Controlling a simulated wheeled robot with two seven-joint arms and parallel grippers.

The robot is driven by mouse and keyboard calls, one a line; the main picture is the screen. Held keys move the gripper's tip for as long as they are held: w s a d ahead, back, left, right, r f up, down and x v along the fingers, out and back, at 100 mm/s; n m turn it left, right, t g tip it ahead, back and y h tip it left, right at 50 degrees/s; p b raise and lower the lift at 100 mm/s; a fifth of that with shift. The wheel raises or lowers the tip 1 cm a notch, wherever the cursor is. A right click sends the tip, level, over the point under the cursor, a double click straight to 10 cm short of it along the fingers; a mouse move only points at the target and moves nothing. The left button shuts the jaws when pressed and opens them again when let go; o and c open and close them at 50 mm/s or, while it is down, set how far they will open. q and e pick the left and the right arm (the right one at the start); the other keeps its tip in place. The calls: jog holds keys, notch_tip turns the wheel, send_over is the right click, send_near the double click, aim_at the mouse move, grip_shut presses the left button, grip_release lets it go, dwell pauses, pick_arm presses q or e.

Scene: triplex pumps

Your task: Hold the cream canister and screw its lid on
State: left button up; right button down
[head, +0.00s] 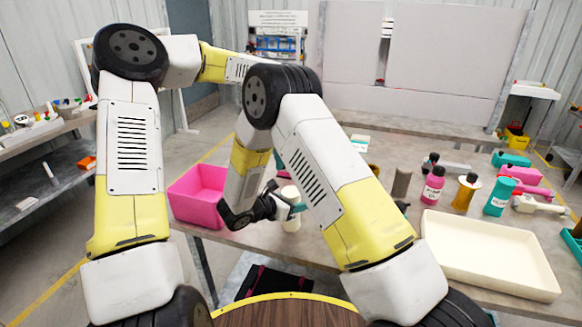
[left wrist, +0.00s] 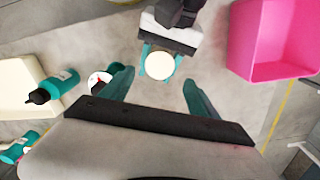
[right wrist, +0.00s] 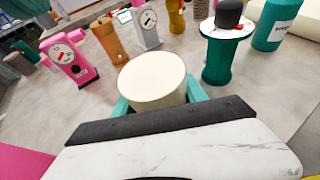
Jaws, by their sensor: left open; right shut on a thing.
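The cream canister (head: 290,222) is upright at the table's front edge, right of the pink bin. My right gripper (head: 296,208) is shut on it, with teal fingers on both sides. In the right wrist view the canister (right wrist: 153,78) shows a smooth, round cream top. The left wrist view looks down on that round top (left wrist: 159,66) between the right gripper's fingers (left wrist: 160,62). I cannot tell whether this top is a lid. My left gripper (left wrist: 160,92) is open and empty, its fingers apart near the canister. In the head view it is hidden behind my arm.
A pink bin (head: 186,213) stands left of the canister. A large cream tray (head: 490,277) lies at the front right. A pink bottle (head: 433,187), an amber bottle (head: 465,193) and a teal bottle (head: 498,198) stand behind the tray. A grey cylinder (head: 401,183) stands nearer the middle.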

aim_at(291, 191)
pick_arm(q)
notch_tip(291, 191, down, 8)
jog(key=shift+r, duration=0.1)
dwell(0.4)
jog(key=c, duration=1.5)
jog(key=shift+o, duration=0.2)
jog(key=shift+m, duration=1.7)
jog(key=o, duration=1.5)
jog(key=shift+o, duration=0.2)
